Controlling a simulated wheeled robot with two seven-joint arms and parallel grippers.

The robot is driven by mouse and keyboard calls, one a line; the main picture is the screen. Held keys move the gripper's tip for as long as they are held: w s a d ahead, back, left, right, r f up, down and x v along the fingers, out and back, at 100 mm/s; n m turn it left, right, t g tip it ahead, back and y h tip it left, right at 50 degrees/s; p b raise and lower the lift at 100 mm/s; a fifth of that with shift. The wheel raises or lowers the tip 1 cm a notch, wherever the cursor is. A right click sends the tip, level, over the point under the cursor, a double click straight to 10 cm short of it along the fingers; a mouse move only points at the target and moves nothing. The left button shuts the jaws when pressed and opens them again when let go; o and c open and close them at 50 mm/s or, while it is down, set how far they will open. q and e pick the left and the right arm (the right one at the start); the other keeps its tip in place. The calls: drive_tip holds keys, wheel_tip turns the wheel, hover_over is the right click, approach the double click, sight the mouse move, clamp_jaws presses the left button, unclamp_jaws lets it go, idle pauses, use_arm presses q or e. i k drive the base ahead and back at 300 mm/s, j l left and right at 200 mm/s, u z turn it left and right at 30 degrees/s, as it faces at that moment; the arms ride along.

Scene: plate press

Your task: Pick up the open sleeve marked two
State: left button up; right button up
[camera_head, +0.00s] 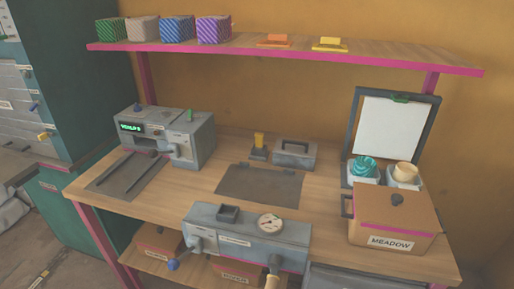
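No sleeve marked two can be made out. Several striped, box-like items stand on the upper shelf: a green one (110,30), a beige one (143,29), a blue one (177,29) and a purple one (213,30). Any marks on them are too small to read, and I cannot tell whether one is the sleeve. Neither of my grippers is in view.
The shelf (390,56) also holds an orange (274,41) and a yellow item (329,44). On the bench are a grey machine (190,140), a dark mat (258,187) and a box labelled MEADOW (395,222). A gauge unit (248,236) stands at the front.

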sight(375, 180)
drive_tip(key=i+l+u, duration=0.15)
drive_tip(key=l+u, duration=0.15)
drive_tip(key=i+l+u, duration=0.1)
drive_tip(key=l+u, duration=0.2)
drive_tip(key=l, duration=0.15)
drive_tip(key=l+u, duration=0.3)
drive_tip(key=i+l, duration=0.05)
drive_tip(key=l, duration=0.1)
